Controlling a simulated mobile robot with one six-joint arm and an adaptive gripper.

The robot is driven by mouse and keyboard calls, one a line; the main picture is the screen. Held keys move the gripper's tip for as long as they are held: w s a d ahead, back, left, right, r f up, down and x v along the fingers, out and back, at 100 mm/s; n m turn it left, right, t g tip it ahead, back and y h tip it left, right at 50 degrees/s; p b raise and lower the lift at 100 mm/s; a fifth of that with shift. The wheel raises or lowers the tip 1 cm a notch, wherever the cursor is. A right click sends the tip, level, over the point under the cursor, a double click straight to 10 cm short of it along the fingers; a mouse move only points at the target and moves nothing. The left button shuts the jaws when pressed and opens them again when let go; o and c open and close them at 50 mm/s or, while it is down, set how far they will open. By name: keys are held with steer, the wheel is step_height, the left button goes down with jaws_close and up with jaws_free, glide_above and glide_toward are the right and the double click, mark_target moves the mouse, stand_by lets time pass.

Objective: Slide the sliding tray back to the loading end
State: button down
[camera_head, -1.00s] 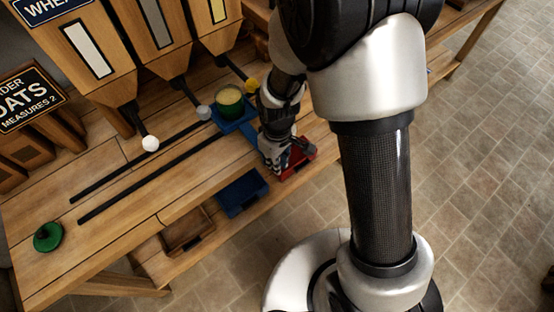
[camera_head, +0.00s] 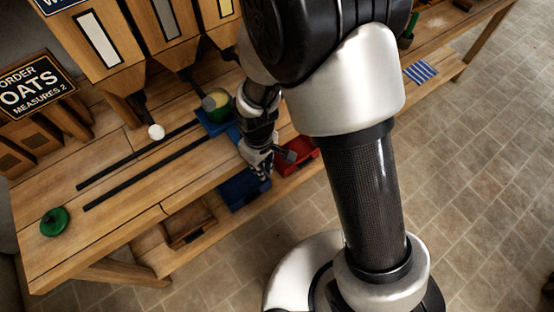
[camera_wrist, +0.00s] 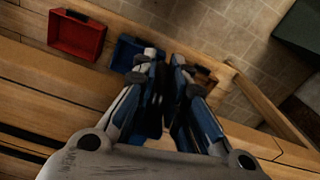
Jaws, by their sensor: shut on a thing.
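The blue sliding tray (camera_head: 208,126) sits at the upper right part of two dark rails (camera_head: 150,171) on the wooden bench. A green canister (camera_head: 214,113) with a yellowish top stands on it. My gripper (camera_head: 262,166) is at the bench's front edge, just right of and below the tray, and is shut on the tray's handle side. The hold itself is hidden by the fingers. In the wrist view my gripper (camera_wrist: 165,80) shows its blue-sided fingers; the tray and canister cannot be made out there.
A green lid (camera_head: 55,221) lies at the bench's left end. The rails left of the tray are clear. Chutes with a white knob (camera_head: 156,132) hang behind. Red (camera_head: 303,157), blue (camera_head: 244,190) and brown (camera_head: 189,222) bins sit on the shelf below.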

steer(key=s+a+p, duration=0.1)
steer(key=s+a, duration=0.9)
steer(key=a, duration=0.5)
steer(key=s+a+p, duration=0.1)
steer(key=s+a, duration=0.9)
steer(key=a, duration=0.5)
steer(key=shift+s+a, duration=0.4)
steer(key=shift+a+r, duration=0.1)
steer(key=c, duration=1.9)
jaws_free()
steer(key=shift+o, duration=1.3)
steer(key=shift+s+a, duration=0.15)
steer(key=shift+s, duration=0.05)
steer(key=shift+w, duration=0.1)
step_height(320, 180, up, 12)
